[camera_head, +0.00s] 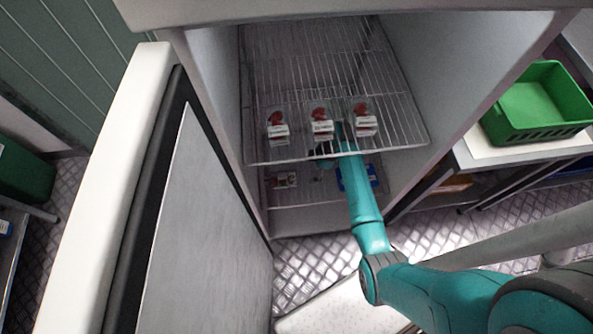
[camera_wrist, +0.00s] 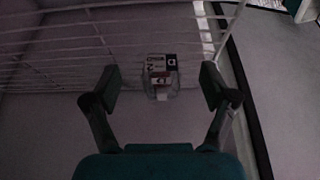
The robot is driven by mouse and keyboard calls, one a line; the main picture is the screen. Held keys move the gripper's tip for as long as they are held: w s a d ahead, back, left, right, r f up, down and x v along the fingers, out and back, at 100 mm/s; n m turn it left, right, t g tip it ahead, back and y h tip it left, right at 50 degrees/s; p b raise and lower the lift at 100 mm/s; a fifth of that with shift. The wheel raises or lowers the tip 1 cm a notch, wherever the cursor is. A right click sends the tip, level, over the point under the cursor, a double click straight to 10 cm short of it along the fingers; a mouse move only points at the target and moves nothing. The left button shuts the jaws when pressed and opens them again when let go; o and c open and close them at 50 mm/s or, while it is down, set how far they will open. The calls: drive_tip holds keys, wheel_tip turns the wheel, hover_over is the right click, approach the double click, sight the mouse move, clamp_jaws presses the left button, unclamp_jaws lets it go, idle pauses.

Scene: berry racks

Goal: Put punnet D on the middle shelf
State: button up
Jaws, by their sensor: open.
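In the wrist view a clear punnet (camera_wrist: 161,88) with a white and black label shows between the two spread fingers of my gripper (camera_wrist: 160,84), with a gap on each side. Its letter is too small to read, so I cannot tell if it is punnet D. In the head view my arm reaches into the open cabinet at the front of a wire shelf (camera_head: 290,152); my gripper is largely hidden there. Three punnets of red berries stand in a row on this shelf: left (camera_head: 277,127), middle (camera_head: 321,124) and right (camera_head: 364,120).
A lower level holds another punnet (camera_head: 284,180) at left and a blue item (camera_head: 357,178) at right. The cabinet door (camera_head: 205,220) stands open at left. A green crate (camera_head: 540,103) sits on a table at right. The wire shelf is bare behind the punnet row.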

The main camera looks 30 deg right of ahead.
drive_tip(key=shift+s+d, duration=0.25)
drive_tip(key=shift+d, duration=0.4)
drive_tip(key=shift+s+d, duration=0.25)
drive_tip(key=shift+d, duration=0.35)
drive_tip(key=s+a+f+m, duration=0.1)
drive_tip(key=s+a, duration=0.1)
drive_tip(key=s, duration=0.1)
drive_tip(key=s+a+f+m+t+h, duration=0.1)
drive_tip(key=s+a, duration=0.1)
drive_tip(key=s, duration=0.1)
drive_tip(key=s+a+f+m+t+h, duration=0.1)
drive_tip(key=s+a+f+m, duration=0.1)
drive_tip(key=s, duration=0.1)
drive_tip(key=shift+f, duration=0.1)
drive_tip(key=s+a+r+m+t+h, duration=0.2)
drive_tip(key=s+a+r+m+t, duration=0.15)
drive_tip(key=s, duration=0.65)
drive_tip(key=s+a+r+m+t, duration=0.1)
drive_tip(key=s+r, duration=0.4)
drive_tip(key=r, duration=0.5)
drive_tip(key=s+a+r+m+t, duration=0.1)
drive_tip(key=s+r+m+t, duration=0.2)
drive_tip(key=r, duration=0.8)
drive_tip(key=s+a+r+m+t, duration=0.1)
drive_tip(key=s+r+m+t, duration=0.1)
drive_tip(key=s+r, duration=0.5)
wheel_tip(320, 180, up, 4)
drive_tip(key=shift+s+f+t, duration=0.1)
drive_tip(key=shift+s+t, duration=0.1)
drive_tip(key=shift+t, duration=0.55)
